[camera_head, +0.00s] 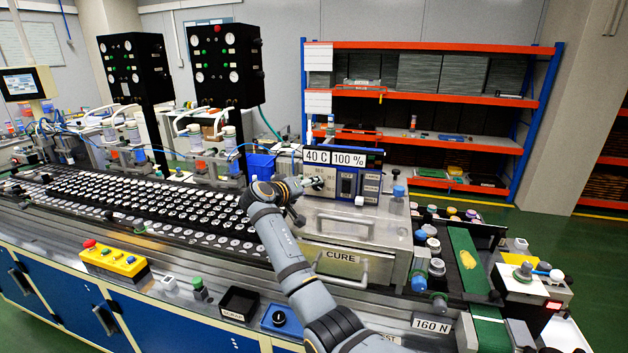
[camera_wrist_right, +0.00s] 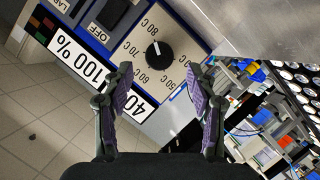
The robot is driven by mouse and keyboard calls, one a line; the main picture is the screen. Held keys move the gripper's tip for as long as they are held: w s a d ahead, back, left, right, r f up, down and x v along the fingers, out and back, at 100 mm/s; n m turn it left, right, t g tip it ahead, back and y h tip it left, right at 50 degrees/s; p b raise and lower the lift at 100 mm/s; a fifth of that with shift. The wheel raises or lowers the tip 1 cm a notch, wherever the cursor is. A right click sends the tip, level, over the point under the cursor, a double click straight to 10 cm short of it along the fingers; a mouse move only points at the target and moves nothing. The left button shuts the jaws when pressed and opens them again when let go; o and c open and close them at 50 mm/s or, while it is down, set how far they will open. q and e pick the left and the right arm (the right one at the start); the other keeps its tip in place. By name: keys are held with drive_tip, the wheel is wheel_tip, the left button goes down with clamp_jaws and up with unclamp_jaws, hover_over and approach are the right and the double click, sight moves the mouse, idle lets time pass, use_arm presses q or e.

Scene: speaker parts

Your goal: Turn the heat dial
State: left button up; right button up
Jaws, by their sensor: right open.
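The heat dial (camera_wrist_right: 159,54) is a round black knob with a white mark on a pale plate. Temperature labels such as 60 C, 70 C and 80 C ring it in the right wrist view. It sits on the blue-framed control panel (camera_head: 374,158), which carries 40 C and 100 % signs. My right gripper (camera_wrist_right: 164,88) is open, its two purple-padded fingers on either side below the dial in the picture, with nothing between them. My left gripper is out of view.
The metal CURE box (camera_head: 345,232) with its handle is below the panel. A conveyor of small round parts (camera_head: 150,205) runs to the left. A green belt (camera_head: 466,262) and loose parts are at the right. Orange shelves (camera_head: 430,95) stand behind.

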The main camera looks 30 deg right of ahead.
sight(315, 187)
drive_tip(key=p+x, duration=0.1)
drive_tip(key=x, duration=0.2)
drive_tip(key=shift+d+r, duration=0.1)
drive_tip(key=shift+d, duration=0.05)
drive_tip(key=shift+w+d, duration=0.1)
drive_tip(key=shift+d, duration=0.05)
drive_tip(key=c, duration=1.2)
drive_tip(key=shift+o, duration=0.2)
drive_tip(key=shift+w+f+n+h+b, duration=0.15)
drive_tip(key=shift+f+n+h+b, duration=0.35)
drive_tip(key=shift+n+b, duration=0.5)
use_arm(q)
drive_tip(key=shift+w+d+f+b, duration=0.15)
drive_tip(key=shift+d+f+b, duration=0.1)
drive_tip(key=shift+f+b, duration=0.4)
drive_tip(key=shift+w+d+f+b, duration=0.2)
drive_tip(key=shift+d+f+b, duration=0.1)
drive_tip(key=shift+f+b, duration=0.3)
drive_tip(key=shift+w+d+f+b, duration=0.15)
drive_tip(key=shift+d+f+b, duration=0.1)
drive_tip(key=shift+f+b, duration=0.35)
use_arm(e)
drive_tip(key=shift+f+n+g+h, duration=0.1)
drive_tip(key=shift+n+g+h, duration=0.5)
drive_tip(key=shift+n, duration=1)
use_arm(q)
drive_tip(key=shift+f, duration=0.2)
use_arm(e)
drive_tip(key=shift+t+h, duration=0.3)
